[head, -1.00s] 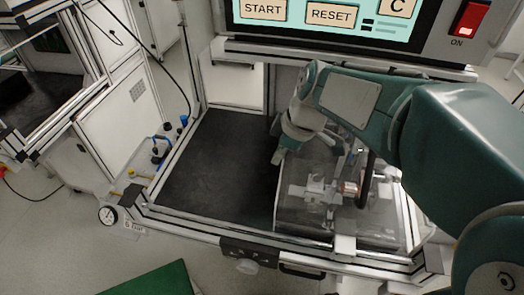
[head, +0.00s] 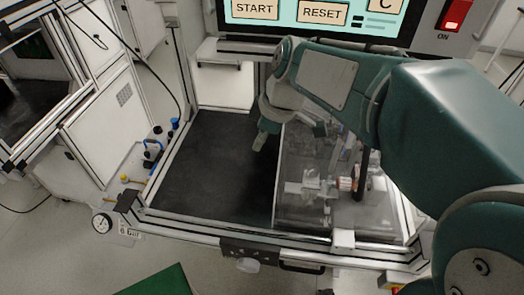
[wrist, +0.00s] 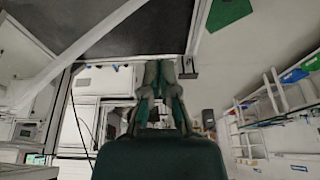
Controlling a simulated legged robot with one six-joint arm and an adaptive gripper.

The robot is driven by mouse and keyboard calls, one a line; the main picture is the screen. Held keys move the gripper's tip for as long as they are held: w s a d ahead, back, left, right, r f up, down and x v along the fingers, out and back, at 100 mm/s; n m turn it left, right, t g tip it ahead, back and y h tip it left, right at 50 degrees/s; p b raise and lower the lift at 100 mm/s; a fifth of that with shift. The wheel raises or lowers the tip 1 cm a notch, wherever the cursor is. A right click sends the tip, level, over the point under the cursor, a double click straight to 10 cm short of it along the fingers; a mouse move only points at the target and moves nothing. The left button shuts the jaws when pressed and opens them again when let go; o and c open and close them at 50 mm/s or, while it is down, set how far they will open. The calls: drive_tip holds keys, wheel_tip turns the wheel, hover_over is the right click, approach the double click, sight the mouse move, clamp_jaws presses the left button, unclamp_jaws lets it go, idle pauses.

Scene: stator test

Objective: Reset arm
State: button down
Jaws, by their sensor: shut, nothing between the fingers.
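My green-grey arm reaches from the right side of the head view across the machine bench. My gripper (head: 262,141) hangs at the arm's far end, over the back part of the dark bench top (head: 215,170). In the wrist view my gripper (wrist: 159,65) has both fingers close together with nothing between them. The test fixture (head: 325,185), with metal parts and a copper-coloured piece under a clear cover, is to the right of the gripper. My forearm hides part of it.
A panel with START and RESET buttons (head: 322,13) and a red switch (head: 455,14) stands behind the arm. A gauge (head: 101,222) is at the bench's left front corner. A green mat (head: 160,282) lies on the floor in front. The dark bench top's left half is clear.

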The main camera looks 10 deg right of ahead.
drive_tip(key=w+d+v, duration=0.1)
drive_tip(key=v, duration=0.6)
drive_tip(key=s+d+f+m+t+h, duration=0.1)
drive_tip(key=s+d+f+m+t, duration=0.1)
drive_tip(key=s+m, duration=0.5)
drive_tip(key=s+d+f+m+t+h, duration=0.2)
drive_tip(key=s+d+f+m, duration=0.3)
drive_tip(key=s+m, duration=0.2)
drive_tip(key=shift+s+d+m+t+h, duration=0.25)
drive_tip(key=shift+d+m+t+h, duration=0.05)
drive_tip(key=shift+m, duration=0.1)
drive_tip(key=shift+d, duration=0.1)
